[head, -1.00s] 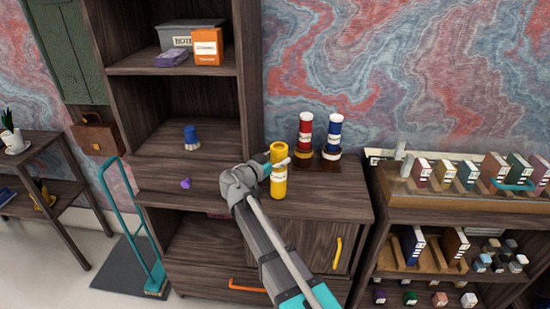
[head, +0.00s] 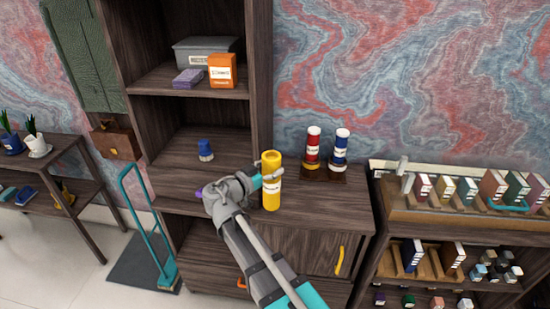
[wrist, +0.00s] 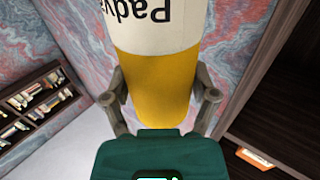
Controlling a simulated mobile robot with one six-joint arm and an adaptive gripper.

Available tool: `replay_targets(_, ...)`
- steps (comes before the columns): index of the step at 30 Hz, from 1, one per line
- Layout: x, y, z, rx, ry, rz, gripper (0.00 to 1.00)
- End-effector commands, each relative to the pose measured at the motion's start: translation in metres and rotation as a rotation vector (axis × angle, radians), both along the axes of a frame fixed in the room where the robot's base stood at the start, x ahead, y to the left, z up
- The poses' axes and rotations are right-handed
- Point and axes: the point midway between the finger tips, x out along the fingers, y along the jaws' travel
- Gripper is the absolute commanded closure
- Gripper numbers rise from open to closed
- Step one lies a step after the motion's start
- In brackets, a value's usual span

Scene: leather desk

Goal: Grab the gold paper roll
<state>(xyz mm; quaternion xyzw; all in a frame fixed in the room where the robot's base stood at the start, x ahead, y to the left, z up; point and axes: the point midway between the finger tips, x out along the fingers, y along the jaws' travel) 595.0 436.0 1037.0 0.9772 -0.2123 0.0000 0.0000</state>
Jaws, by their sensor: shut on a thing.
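The gold paper roll (head: 271,194) is a yellow upright cylinder with a white label, above or at the front of the dark wooden cabinet top. My gripper (head: 268,180) is shut on it from the left side. In the wrist view the roll (wrist: 160,90) fills the space between the two grey fingers, its white label with dark letters above the yellow part. The fingers (wrist: 160,95) press on both sides of it. I cannot tell whether its base touches the cabinet top.
A red roll (head: 312,150) and a blue roll (head: 340,152) stand on a dark holder at the back of the cabinet top (head: 330,205). A tall shelf side rises to the left. A blue stamp-like thing (head: 205,150) stands on the shelf.

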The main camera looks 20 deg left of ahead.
Motion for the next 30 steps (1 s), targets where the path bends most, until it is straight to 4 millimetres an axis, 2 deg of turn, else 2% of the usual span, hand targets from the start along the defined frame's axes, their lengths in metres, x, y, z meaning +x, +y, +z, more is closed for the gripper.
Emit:
replay_targets(3, -0.016, 0.001, 0.009, 0.000, -0.001, 0.001, 0.86)
replay_targets(9, -0.028, 0.003, 0.013, 0.000, -0.001, 0.001, 0.86)
replay_targets(30, -0.030, 0.004, 0.013, 0.000, -0.001, 0.000, 0.86)
